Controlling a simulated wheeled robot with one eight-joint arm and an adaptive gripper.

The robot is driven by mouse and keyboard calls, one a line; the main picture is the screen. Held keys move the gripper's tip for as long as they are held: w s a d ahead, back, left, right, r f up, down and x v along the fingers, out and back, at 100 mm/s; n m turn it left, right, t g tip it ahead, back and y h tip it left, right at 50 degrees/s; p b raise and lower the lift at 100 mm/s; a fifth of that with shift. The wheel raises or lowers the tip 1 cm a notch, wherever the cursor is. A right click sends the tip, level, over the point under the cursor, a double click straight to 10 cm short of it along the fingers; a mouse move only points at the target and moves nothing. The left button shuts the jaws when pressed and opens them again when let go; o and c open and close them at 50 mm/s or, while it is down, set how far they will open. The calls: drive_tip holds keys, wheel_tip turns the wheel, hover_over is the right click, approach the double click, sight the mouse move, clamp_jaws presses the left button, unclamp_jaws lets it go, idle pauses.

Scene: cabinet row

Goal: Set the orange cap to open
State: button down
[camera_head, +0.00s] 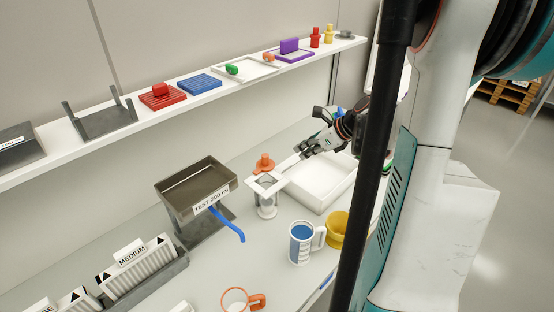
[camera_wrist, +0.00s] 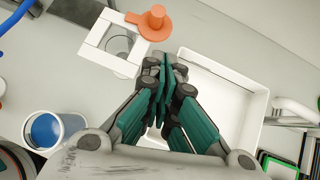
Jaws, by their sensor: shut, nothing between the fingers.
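The orange cap (camera_head: 264,164) is a flat disc with an upright knob. It also shows in the wrist view (camera_wrist: 153,22), at the upper right corner of a white square frame (camera_wrist: 92,34). The frame's round opening (camera_wrist: 119,44) shows uncovered beside the cap. In the head view the frame (camera_head: 278,185) sits on top of a clear jar (camera_head: 266,208). My gripper (camera_head: 303,155) is to the right of the cap and frame. In the wrist view my gripper (camera_wrist: 164,62) is shut and empty, its tips just below the cap, apart from it in the picture.
A white tray (camera_head: 318,205) lies below and right of my gripper. A blue-filled mug (camera_head: 300,258) and a yellow cup (camera_head: 338,230) stand in front. A grey dispenser (camera_head: 190,205) with a blue lever (camera_head: 228,224) is left. A shelf (camera_head: 205,98) runs along the wall.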

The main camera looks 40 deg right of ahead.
drive_tip(key=s+a+m+h, duration=0.2)
drive_tip(key=s+a+m, duration=0.1)
drive_tip(key=s+a, duration=0.15)
drive_tip(key=b, duration=0.4)
approach(271, 168)
drive_tip(key=shift+t, duration=0.4)
wheel_tip(271, 168, down, 4)
drive_tip(key=shift+a, duration=0.2)
drive_tip(key=w, duration=0.3)
drive_tip(key=shift+a, duration=0.15)
drive_tip(key=shift+w, duration=0.6)
